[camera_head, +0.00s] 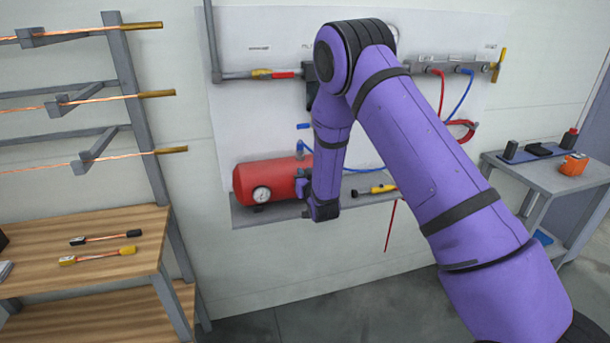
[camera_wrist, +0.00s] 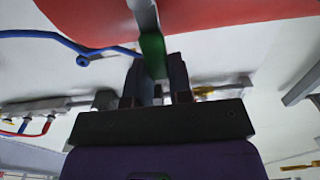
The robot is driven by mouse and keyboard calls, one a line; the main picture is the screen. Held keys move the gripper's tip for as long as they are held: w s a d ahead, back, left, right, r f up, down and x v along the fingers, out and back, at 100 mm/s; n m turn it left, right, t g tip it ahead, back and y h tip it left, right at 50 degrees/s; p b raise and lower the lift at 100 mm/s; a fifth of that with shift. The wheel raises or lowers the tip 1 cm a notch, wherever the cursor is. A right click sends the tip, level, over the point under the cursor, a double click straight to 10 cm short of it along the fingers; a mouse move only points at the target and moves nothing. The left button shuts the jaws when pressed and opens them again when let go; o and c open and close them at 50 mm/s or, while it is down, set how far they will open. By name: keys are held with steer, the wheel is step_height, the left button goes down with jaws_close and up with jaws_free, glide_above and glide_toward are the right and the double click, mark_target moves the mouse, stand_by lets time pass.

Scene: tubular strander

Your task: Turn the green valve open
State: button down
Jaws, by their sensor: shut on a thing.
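The green valve handle (camera_wrist: 152,52) shows in the wrist view, below a grey pipe piece and in front of the red tank (camera_wrist: 220,12). My gripper (camera_wrist: 154,70) is shut on the handle, with one finger on each side of it. In the head view my gripper (camera_head: 302,184) is at the right end of the red tank (camera_head: 262,180). The green handle is hidden there behind my gripper and arm.
A blue hose (camera_wrist: 50,36) runs close to the handle in the wrist view. A round gauge (camera_head: 261,194) sits on the tank's front. The tank rests on a grey shelf (camera_head: 262,217). A yellow-handled tool (camera_head: 383,189) is right of my gripper.

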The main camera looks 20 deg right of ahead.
steer(key=shift+d, duration=0.1)
steer(key=shift+d+f+m, duration=1.05)
steer(key=shift+f+m, duration=0.05)
steer(key=shift+m, duration=1.9)
steer(key=shift+d+f+m, duration=1.05)
steer(key=shift+m, duration=1.95)
steer(key=shift+d+f+m, duration=1.05)
steer(key=shift+f+m, duration=0.05)
steer(key=shift+m, duration=1.9)
steer(key=c, duration=1)
jaws_free()
